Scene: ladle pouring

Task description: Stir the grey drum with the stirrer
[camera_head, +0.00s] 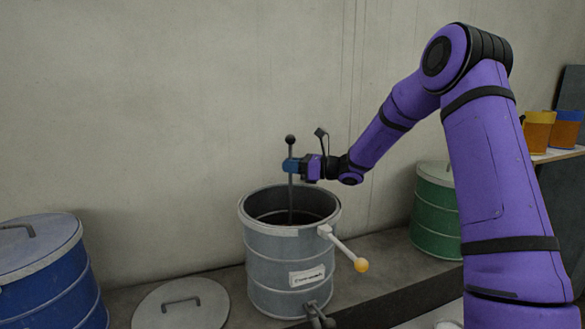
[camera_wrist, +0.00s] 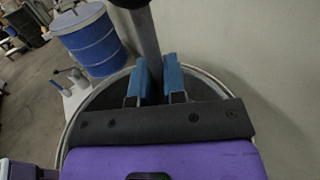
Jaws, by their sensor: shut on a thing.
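The grey drum (camera_head: 288,265) stands open in the middle of the head view, with a label and a tap on its front. The stirrer (camera_head: 290,190) is a thin grey rod with a dark ball on top; it stands about upright, and its lower end goes down into the drum's dark opening. My gripper (camera_head: 291,166) is shut on the rod above the drum's rim. In the wrist view the blue fingers (camera_wrist: 158,80) sit on either side of the stirrer's rod (camera_wrist: 143,40), with the drum's rim (camera_wrist: 218,86) around below. The stirrer's lower end is hidden inside the drum.
A side handle with a yellow knob (camera_head: 361,265) sticks out from the drum's right. A grey lid (camera_head: 180,307) lies left of the drum. A blue drum (camera_head: 45,275) stands far left, a green drum (camera_head: 435,215) right behind my arm. Orange-filled cups (camera_head: 538,135) stand on a shelf.

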